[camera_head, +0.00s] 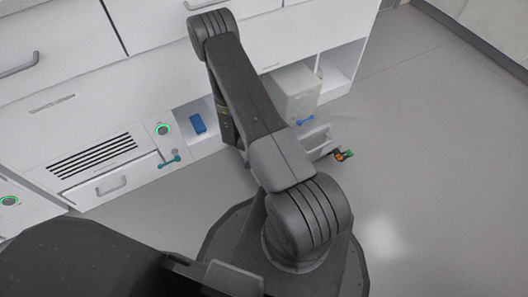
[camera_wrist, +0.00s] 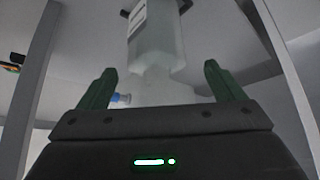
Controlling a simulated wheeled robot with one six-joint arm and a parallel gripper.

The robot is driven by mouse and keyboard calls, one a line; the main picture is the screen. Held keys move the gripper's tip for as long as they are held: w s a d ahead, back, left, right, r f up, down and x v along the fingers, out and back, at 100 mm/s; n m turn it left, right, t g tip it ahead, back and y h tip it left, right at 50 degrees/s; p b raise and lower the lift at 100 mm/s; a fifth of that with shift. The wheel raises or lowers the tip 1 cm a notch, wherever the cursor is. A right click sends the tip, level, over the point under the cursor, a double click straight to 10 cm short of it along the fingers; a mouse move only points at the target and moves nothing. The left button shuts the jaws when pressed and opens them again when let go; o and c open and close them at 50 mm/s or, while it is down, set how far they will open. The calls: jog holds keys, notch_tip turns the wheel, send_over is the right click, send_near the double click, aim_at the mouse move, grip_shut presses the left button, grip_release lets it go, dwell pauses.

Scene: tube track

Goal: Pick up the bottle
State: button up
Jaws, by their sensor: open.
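The bottle (camera_wrist: 155,45) shows in the wrist view as a pale, translucent body with a white label on its upper left part. It lies ahead of my gripper (camera_wrist: 159,68), between the lines of its two green fingers. The fingers are spread wide, and I see no finger pressing on the bottle. Its upper end is cut off by the picture edge. In the head view my own arm covers the gripper area, and I cannot make out the bottle there.
A white cabinet (camera_head: 75,85) with drawers runs along the back. A blue object (camera_head: 198,123) sits in an open compartment. A pale box (camera_head: 293,88) stands on the right beside my arm. A small colourful item (camera_head: 343,155) is near it. The floor (camera_head: 430,130) on the right is clear.

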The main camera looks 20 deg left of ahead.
jog(key=b+x, duration=0.1)
jog(key=x, duration=0.2)
jog(key=b+x, duration=0.1)
jog(key=x, duration=0.2)
jog(key=shift+s+d+f+b, duration=0.2)
jog(key=shift+s+f+b, duration=0.05)
jog(key=shift+s+b, duration=0.05)
jog(key=shift+r, duration=0.1)
jog(key=c, duration=1.2)
